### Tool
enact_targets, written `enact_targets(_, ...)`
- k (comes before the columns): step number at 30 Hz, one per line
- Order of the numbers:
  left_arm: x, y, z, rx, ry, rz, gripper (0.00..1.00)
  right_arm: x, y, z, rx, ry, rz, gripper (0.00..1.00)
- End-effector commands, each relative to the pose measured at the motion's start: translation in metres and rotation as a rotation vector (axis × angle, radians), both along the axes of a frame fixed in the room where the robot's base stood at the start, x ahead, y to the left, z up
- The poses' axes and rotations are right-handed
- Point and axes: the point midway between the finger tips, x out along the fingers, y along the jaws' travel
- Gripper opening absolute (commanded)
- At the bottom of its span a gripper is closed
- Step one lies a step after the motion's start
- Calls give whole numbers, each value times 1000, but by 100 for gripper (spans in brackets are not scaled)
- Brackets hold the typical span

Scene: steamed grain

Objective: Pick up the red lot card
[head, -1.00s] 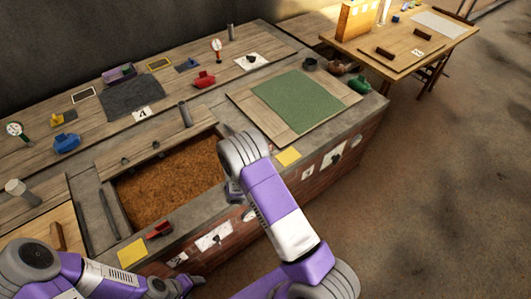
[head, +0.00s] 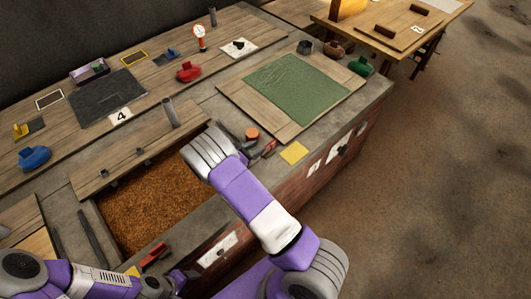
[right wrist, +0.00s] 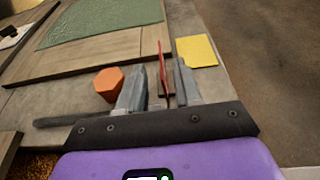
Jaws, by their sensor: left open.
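The red lot card (right wrist: 161,66) stands edge-on as a thin red strip in the right wrist view, between the fingers of my right gripper (right wrist: 161,88). Gaps show on both sides of it, so the fingers are open and not closed on it. In the head view the card (head: 270,146) is a small red patch beside the yellow square, close to my right gripper (head: 256,148), which my arm partly hides. My left gripper (head: 178,282) is at the bottom edge, mostly cut off and apart from the card.
An orange hexagonal piece (right wrist: 108,83) lies left of the right fingers. A yellow square (right wrist: 197,51) lies to their right. The green mat on a wooden board (head: 230,96) is behind. A grain-filled trough (head: 150,205) lies left. Another red object (head: 155,254) sits on the front ledge.

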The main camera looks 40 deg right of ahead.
Motion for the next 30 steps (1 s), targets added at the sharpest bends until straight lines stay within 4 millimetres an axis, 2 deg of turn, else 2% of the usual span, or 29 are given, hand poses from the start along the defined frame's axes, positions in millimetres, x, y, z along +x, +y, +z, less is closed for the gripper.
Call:
enact_targets(1, 0, 0, -9, 0, 0, 0, 59, 0, 0, -9, 0, 0, 0, 34)
enact_targets(3, 0, 0, -12, 0, 0, 0, 59, 0, -1, -12, 1, -1, -1, 34)
enact_targets(14, 0, 0, -20, 0, -1, 0, 59, 2, -29, -23, 1, 0, -3, 34)
enact_targets(20, 0, 0, -33, 0, -1, 0, 59, 3, -54, -39, 1, -1, -4, 34)
enact_targets(24, 0, 0, -36, 0, -1, 0, 59, 5, -69, -41, 0, -1, -3, 34)
enact_targets(30, 0, 0, -35, 0, -1, 0, 59, 6, -70, -40, 1, -1, 0, 34)
